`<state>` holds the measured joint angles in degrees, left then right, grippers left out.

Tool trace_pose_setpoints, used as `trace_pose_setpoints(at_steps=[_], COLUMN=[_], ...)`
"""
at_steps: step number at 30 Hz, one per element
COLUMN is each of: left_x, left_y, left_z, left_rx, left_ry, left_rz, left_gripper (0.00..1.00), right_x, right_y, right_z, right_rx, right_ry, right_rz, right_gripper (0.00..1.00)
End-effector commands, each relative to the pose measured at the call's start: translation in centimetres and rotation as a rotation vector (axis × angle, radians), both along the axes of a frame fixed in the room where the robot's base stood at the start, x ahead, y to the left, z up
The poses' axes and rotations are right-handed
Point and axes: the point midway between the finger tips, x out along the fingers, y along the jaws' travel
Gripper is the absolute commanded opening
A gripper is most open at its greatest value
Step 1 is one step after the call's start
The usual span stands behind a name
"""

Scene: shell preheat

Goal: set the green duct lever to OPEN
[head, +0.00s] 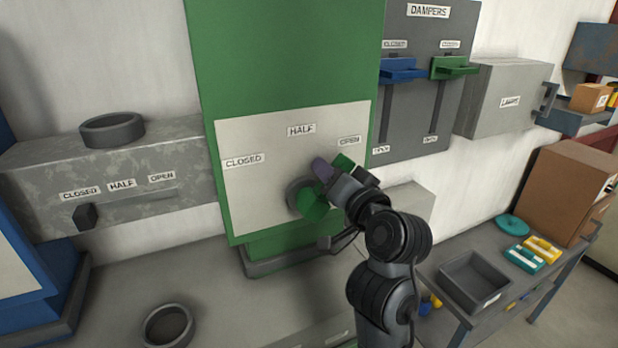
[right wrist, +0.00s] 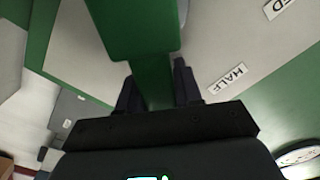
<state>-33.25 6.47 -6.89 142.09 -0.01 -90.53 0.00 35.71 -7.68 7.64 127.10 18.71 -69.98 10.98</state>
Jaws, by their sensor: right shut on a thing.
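The green duct lever (head: 313,206) sits on a round grey hub (head: 293,192) on the pale plate (head: 252,200) of the green duct. The lever slants up and right from the hub, with its far end near the OPEN label (head: 349,140). My right gripper (head: 338,180) is shut on the lever. In the right wrist view the lever (right wrist: 135,35) runs between the two dark fingers (right wrist: 158,92). The gripper hides part of the lever in the head view. My left gripper is not in view.
The HALF label (head: 301,130) and CLOSED label (head: 243,161) are clear of my arm. A damper panel (head: 412,115) with blue and green handles stands right of the duct. A workbench with a grey tray (head: 474,281) is at lower right.

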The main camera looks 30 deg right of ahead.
Motion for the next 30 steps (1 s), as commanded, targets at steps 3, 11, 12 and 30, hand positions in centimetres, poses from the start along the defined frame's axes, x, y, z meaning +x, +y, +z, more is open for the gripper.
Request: trace_pose_setpoints(at_steps=[3,11,12,30], left_x=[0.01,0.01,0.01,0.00], left_y=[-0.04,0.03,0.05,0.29], left_z=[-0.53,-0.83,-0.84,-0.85], left_rx=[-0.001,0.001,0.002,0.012], left_ry=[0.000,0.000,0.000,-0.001], left_rz=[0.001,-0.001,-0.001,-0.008], left_gripper=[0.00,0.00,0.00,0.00], right_x=[-0.19,-0.34,-0.35,-0.35], right_y=[-0.55,-1.03,-1.07,-1.11], right_z=[-0.36,-0.54,-0.54,-0.53], right_rx=[0.053,0.109,0.113,0.116], right_ry=[-0.008,-0.016,-0.016,-0.017], right_rz=[-0.004,-0.009,-0.009,-0.009], right_gripper=[0.00,0.00,0.00,0.55])
